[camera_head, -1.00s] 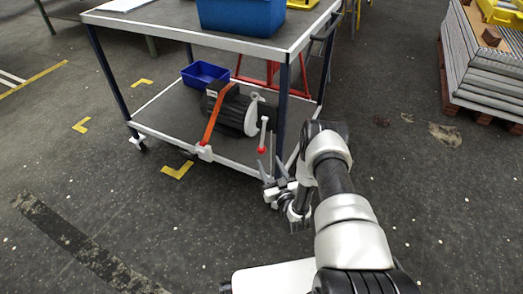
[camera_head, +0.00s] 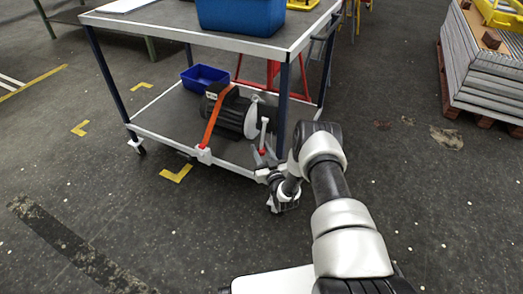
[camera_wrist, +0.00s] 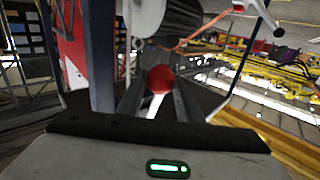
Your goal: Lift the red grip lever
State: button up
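The red grip lever (camera_head: 264,134) is a thin pale rod with a red ball at its lower end. It hangs at the right side of a black motor (camera_head: 229,115) on the cart's lower shelf. My gripper (camera_head: 265,157) is at the red ball, by the shelf's front right corner. In the wrist view the red ball (camera_wrist: 161,78) is centred at the fingertips of my gripper (camera_wrist: 158,88), with one dark finger on each side. The fingers are apart. Whether they touch the ball is unclear.
The cart's dark blue right front post (camera_head: 283,105) stands close to my gripper. An orange strap (camera_head: 214,118) crosses the motor. A blue bin (camera_head: 204,77) sits behind it on the shelf. The top shelf (camera_head: 170,28) overhangs. The floor in front is clear.

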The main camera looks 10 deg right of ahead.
grip_shut()
jog(key=shift+s, duration=0.1)
jog(key=shift+s+a+r+m+g+p, duration=0.3)
jog(key=shift+s+m+g+p, duration=0.15)
jog(key=shift+p, duration=0.4)
jog(key=s+a+r+m+g+y+p, duration=0.1)
jog(key=s+a+r+m+g+p, duration=0.1)
jog(key=s+r+m+g+p, duration=0.1)
jog(key=s+a+r+m+g+y+p, duration=0.1)
jog(key=s+a+r+m+g+p, duration=0.2)
jog(key=s+r+g+p, duration=0.1)
jog(key=shift+s+a+r+g+p, duration=0.2)
jog(key=shift+r+g+p, duration=0.35)
jog(key=shift+r+p, duration=1)
jog(key=shift+r+b, duration=0.3)
jog(key=shift+r, duration=0.05)
